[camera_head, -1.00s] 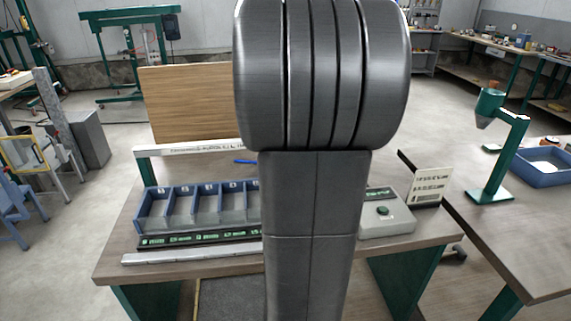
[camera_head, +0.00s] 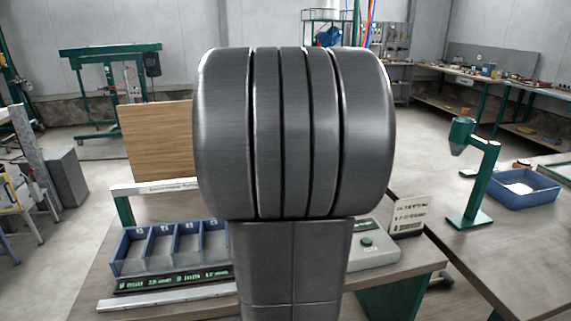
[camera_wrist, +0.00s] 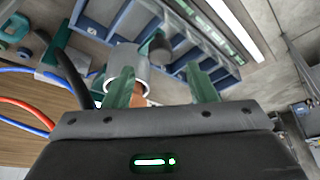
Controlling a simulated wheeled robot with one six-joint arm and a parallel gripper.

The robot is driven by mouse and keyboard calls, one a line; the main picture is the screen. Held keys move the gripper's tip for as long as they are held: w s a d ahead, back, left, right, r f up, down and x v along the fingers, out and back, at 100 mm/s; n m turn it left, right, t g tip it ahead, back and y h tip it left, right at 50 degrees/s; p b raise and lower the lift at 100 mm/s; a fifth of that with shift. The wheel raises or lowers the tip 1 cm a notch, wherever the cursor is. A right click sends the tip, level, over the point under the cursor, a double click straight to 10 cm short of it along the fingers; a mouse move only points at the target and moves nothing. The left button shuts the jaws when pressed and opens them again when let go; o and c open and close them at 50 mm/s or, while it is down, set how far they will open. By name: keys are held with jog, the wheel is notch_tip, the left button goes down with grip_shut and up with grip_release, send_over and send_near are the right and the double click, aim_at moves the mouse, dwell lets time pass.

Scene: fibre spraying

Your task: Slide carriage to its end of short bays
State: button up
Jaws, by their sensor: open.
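My gripper (camera_wrist: 162,88) shows in the wrist view with its two green fingers apart and nothing clearly held between them. A pale grey cylinder (camera_wrist: 127,63) with an open rim lies just beyond the left finger, and a dark round knob (camera_wrist: 157,47) is beyond the gap. I cannot tell which of these, if either, is the carriage. The row of blue bays (camera_wrist: 205,52) runs past the fingertips; it also shows in the head view (camera_head: 128,252). In the head view my arm hides the gripper and the right part of the bays.
A metal rail (camera_head: 165,298) lies in front of the bays. A grey box with a green button (camera_head: 372,247) and a printed card (camera_head: 410,216) stand right of my arm. A wooden board (camera_head: 155,142) stands behind. Blue and red hoses (camera_wrist: 28,112) are at left in the wrist view.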

jog(key=v, duration=0.8)
jog(key=shift+r, duration=0.3)
jog(key=shift+f, duration=0.1)
jog(key=x, duration=1.3)
jog(key=shift+f, duration=0.35)
jog(key=shift+a, duration=0.15)
jog(key=shift+f, duration=0.1)
